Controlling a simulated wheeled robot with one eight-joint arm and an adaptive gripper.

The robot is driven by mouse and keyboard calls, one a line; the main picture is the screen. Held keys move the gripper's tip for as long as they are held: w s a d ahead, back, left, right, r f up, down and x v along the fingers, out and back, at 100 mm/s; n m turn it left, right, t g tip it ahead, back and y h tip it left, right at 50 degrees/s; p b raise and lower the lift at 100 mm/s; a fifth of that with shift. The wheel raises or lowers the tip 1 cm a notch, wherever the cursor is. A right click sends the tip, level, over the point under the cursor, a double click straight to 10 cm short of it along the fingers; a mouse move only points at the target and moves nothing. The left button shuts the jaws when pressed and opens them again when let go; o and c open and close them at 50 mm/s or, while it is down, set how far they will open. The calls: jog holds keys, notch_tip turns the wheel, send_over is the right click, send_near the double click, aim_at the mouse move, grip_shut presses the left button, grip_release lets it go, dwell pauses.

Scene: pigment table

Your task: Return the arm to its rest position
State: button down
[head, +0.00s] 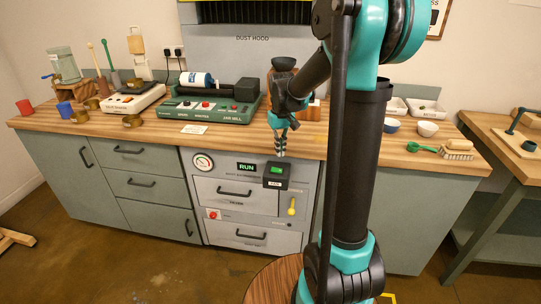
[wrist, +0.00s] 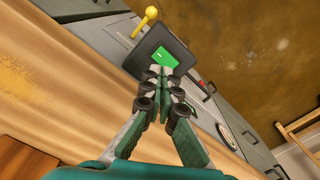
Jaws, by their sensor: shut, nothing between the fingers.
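My gripper (head: 281,148) hangs at the front edge of the wooden bench (head: 320,143), pointing down, with its fingers shut and empty. Just below its tips in the head view is a black switch box (head: 276,182) with a green lit face, labelled FAN. In the wrist view my gripper (wrist: 161,78) shows its fingertips together, over the lower edge of the box's green face (wrist: 165,57). I cannot tell whether the tips touch it. My arm reaches forward from the right of the head view.
A green jar mill (head: 215,105) and a pale instrument (head: 134,98) stand on the bench to the left. Two bowls (head: 428,129), a green scoop (head: 420,147) and a brush (head: 457,147) lie to the right. The panel below shows a green RUN display (head: 246,167) and a yellow lever (head: 292,205).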

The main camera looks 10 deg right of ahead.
jog(key=s+d+f+m+t, duration=0.1)
jog(key=s+f, duration=0.3)
jog(key=s, duration=0.7)
jog(key=s+d+f+m+t, duration=0.1)
jog(key=s+d+f+t, duration=0.2)
jog(key=s, duration=0.8)
jog(key=shift+f, duration=0.35)
